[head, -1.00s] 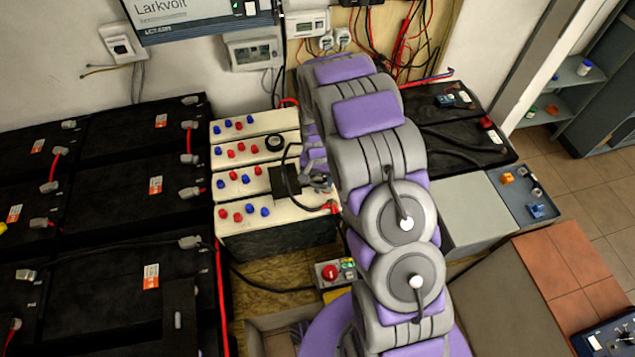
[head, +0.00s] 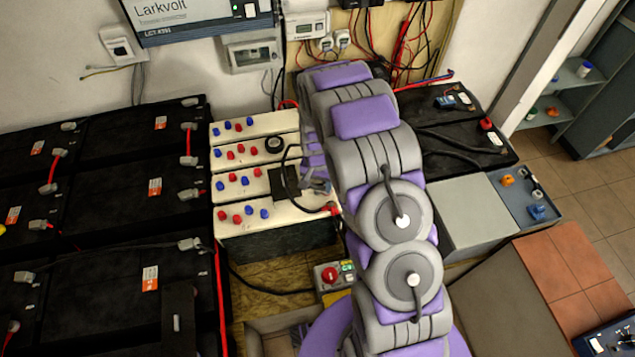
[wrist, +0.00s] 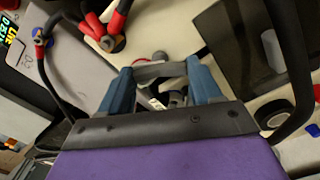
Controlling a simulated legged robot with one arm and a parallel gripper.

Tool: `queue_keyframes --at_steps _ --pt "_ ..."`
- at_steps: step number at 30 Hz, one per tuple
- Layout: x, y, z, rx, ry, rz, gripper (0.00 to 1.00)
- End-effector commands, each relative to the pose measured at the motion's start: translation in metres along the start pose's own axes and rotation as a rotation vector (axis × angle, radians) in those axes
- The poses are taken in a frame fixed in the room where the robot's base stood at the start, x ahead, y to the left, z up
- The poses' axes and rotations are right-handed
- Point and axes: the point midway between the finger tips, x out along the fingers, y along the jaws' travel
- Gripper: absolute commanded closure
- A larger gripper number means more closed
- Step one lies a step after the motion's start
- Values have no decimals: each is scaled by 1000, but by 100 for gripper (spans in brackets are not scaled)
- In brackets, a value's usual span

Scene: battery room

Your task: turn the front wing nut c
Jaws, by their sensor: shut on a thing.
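My gripper (wrist: 160,74) is at the bottom middle of the wrist view, with a blue finger on each side. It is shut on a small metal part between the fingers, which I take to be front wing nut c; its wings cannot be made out. In the head view, my gripper (head: 318,186) is low at the right end of the cream-topped batteries (head: 290,213), partly hidden by my arm. I cannot make out the nut there.
Red-sleeved cable lugs (wrist: 115,25) sit close by in the wrist view. A box with a red button (head: 330,274) stands in front. Black batteries (head: 110,225) fill the left.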

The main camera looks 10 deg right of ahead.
Motion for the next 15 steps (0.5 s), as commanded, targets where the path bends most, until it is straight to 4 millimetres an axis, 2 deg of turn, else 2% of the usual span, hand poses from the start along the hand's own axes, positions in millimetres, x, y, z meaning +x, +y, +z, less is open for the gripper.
queue_keyframes --at_steps 8,15 --pt "-1 -1 0 -41 0 -1 67" --pt "-2 -1 0 -178 -1 -1 67"
